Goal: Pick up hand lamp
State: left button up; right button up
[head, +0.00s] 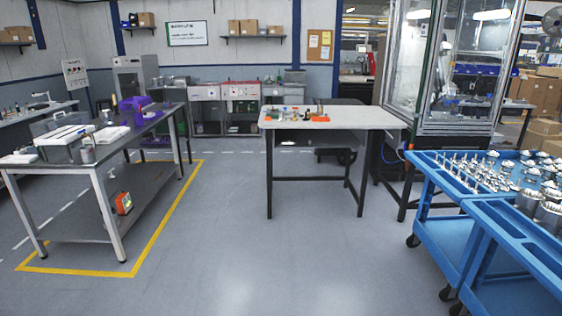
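No item can be told for certain as the hand lamp. A small orange item with a pale, greenish face (123,203) stands on the lower shelf of the left workbench (82,207). It may be the lamp, but it is too small to tell. Small orange, green and dark items lie on the white-topped table (372,118) in the middle, too small to name. Neither of my grippers is in view.
Blue carts (447,240) with shiny metal parts stand at right, near a glass-walled machine (459,65). A purple device (134,108) and white boxes sit on the left bench. Yellow tape (158,232) marks the floor there. The grey floor (270,260) in front is clear.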

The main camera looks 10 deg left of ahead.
aim_at(114, 97)
jog(key=i+j+u, duration=0.3)
jog(key=i, duration=0.45)
jog(key=i+u, duration=0.35)
jog(key=i, duration=0.35)
jog(key=i+l, duration=0.1)
jog(key=i, duration=1.6)
jog(key=i+j+u, duration=0.1)
jog(key=i+u, duration=0.4)
jog(key=i, duration=0.2)
jog(key=i+l+u, duration=0.2)
jog(key=i+u, duration=0.3)
jog(key=i, duration=0.2)
jog(key=i+l+u, duration=0.1)
jog(key=i+u, duration=0.2)
jog(key=i, duration=2.95)
jog(key=j+u, duration=0.05)
jog(key=j, duration=0.05)
